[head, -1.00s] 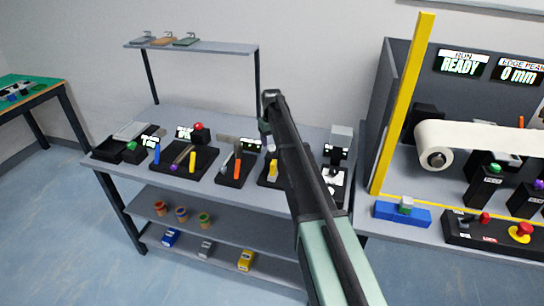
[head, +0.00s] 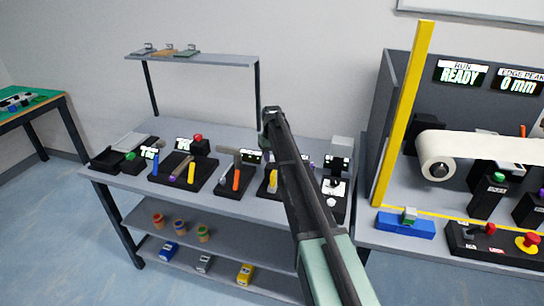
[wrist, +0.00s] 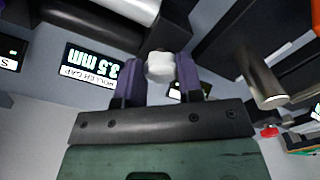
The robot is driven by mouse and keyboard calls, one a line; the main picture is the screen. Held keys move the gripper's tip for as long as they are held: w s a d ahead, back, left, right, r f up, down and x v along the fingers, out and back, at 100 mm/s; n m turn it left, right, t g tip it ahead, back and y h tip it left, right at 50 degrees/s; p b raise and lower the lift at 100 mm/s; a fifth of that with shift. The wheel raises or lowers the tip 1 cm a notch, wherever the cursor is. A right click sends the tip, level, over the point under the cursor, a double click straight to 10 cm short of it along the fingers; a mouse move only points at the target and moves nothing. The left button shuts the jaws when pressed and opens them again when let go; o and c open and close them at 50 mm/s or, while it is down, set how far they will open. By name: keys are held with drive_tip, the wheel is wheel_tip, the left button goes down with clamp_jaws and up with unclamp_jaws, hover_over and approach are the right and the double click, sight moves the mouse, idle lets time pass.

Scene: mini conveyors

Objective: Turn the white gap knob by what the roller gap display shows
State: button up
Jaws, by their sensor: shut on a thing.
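The white gap knob (wrist: 161,66) sits between the two purple fingers of my gripper (wrist: 160,74) in the wrist view. The fingers are shut on it, one at each side. The roller gap display (wrist: 92,68) is to the left of the knob and appears upside down; it seems to read 3.5 mm. In the head view my arm rises across the middle, and I cannot make out the gripper or the knob there.
A grey metal cylinder (wrist: 262,82) is close to the right of my gripper. In the head view, the right-hand machine has a white roll (head: 440,170), a yellow post (head: 404,110) and a READY display (head: 461,74). A workbench (head: 130,196) with several small devices stands left.

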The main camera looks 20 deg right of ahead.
drive_tip(key=m, duration=0.4)
drive_tip(key=shift+a, duration=0.1)
drive_tip(key=m, duration=0.5)
drive_tip(key=shift+m, duration=0.3)
idle(0.4)
drive_tip(key=o, duration=0.9)
drive_tip(key=shift+o, duration=0.2)
drive_tip(key=shift+r, duration=0.1)
